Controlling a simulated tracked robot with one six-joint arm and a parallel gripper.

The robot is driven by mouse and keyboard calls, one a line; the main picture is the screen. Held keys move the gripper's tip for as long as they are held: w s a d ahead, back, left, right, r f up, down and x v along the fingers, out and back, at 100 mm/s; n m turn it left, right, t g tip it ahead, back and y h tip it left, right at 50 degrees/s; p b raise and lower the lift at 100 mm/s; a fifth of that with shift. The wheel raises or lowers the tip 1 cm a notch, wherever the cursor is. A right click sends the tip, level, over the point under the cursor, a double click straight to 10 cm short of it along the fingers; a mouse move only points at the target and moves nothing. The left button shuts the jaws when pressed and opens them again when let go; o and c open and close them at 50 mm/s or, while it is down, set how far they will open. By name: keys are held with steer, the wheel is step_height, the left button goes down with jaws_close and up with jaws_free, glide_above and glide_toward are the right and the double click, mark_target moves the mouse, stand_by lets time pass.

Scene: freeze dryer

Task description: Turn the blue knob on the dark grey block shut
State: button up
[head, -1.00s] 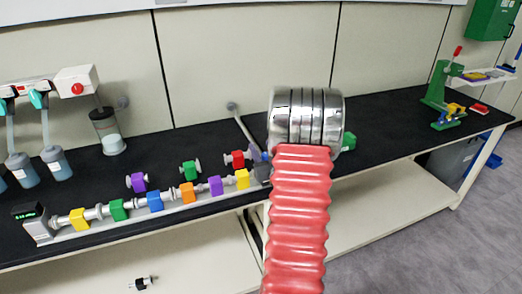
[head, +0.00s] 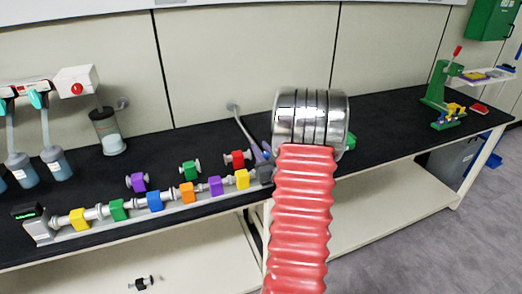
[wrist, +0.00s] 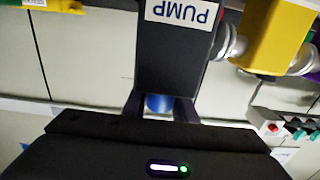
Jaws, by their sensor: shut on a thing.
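The dark grey block (head: 264,174) stands at the right end of the row of coloured blocks on the black bench. In the wrist view the dark grey block (wrist: 178,60) fills the upper middle, with an upside-down PUMP label. The blue knob (wrist: 157,103) shows below it, between the two dark fingers of my gripper (wrist: 158,107). The gripper is shut on the knob, whose turned angle I cannot tell. In the head view my red arm hides most of the gripper.
A yellow block (wrist: 274,35) with pale metal fittings sits close beside the grey block in the wrist view. Loose purple (head: 138,182), green (head: 190,170) and red (head: 236,159) pieces lie behind the row.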

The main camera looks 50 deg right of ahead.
steer(key=shift+w+a+n+t+y, duration=0.15)
steer(key=shift+a+n+t+y, duration=0.2)
steer(key=shift+n+y, duration=0.4)
steer(key=shift+w+a+n+t+y, duration=0.1)
steer(key=shift+n+t+y, duration=0.35)
steer(key=shift+y, duration=0.5)
steer(key=o, duration=1)
steer(key=shift+o, duration=0.2)
steer(key=shift+s, duration=0.2)
steer(key=v, duration=1.3)
steer(key=shift+s, duration=0.2)
steer(key=shift+a, duration=0.1)
